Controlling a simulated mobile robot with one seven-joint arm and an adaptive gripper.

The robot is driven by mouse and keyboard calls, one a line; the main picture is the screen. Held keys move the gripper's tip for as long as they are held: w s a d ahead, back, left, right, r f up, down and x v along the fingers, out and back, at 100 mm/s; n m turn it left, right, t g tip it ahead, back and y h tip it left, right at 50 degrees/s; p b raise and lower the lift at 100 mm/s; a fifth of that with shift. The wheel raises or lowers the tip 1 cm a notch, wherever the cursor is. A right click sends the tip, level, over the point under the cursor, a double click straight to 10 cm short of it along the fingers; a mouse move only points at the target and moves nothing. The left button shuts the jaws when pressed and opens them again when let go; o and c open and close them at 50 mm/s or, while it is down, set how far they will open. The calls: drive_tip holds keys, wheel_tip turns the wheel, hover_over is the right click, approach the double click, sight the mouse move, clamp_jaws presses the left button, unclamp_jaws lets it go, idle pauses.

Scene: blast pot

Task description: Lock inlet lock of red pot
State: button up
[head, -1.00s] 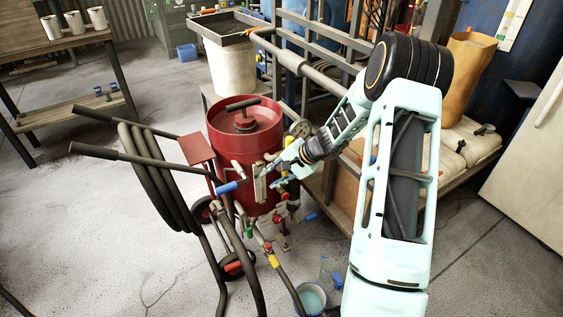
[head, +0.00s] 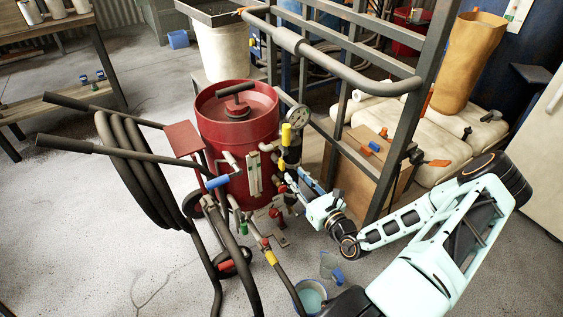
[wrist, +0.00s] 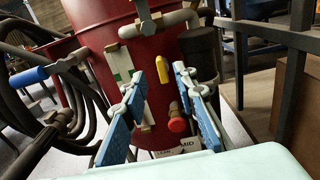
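The red pot (head: 238,133) stands upright with a dark T-handle on its lid; its wall fills the back of the wrist view (wrist: 105,22). Pipes and valves run down its right side. A yellow lever (wrist: 161,68) and a red knob (wrist: 176,125) show there, beside a pale gauge plate (head: 254,172). I cannot tell for certain which fitting is the inlet lock. My gripper (wrist: 159,74) is open, its two blue fingers apart on either side of the yellow lever in the picture. No contact is visible. In the head view my gripper (head: 290,178) is low by the valves.
A dark filter with a yellow top (head: 286,135) and a gauge (head: 299,117) stand close by. A hose cart with a blue-handled valve (head: 218,182) is left. A metal rack (head: 385,150) is right. A bucket (head: 311,297) stands on the floor below.

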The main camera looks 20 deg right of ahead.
sight(284, 163)
drive_tip(key=w, duration=0.3)
drive_tip(key=w+a+b, duration=0.1)
drive_tip(key=w, duration=0.2)
drive_tip(key=w+b, duration=0.1)
drive_tip(key=w, duration=0.2)
drive_tip(key=shift+a, duration=0.4)
drive_tip(key=shift+c, duration=0.4)
clamp_jaws()
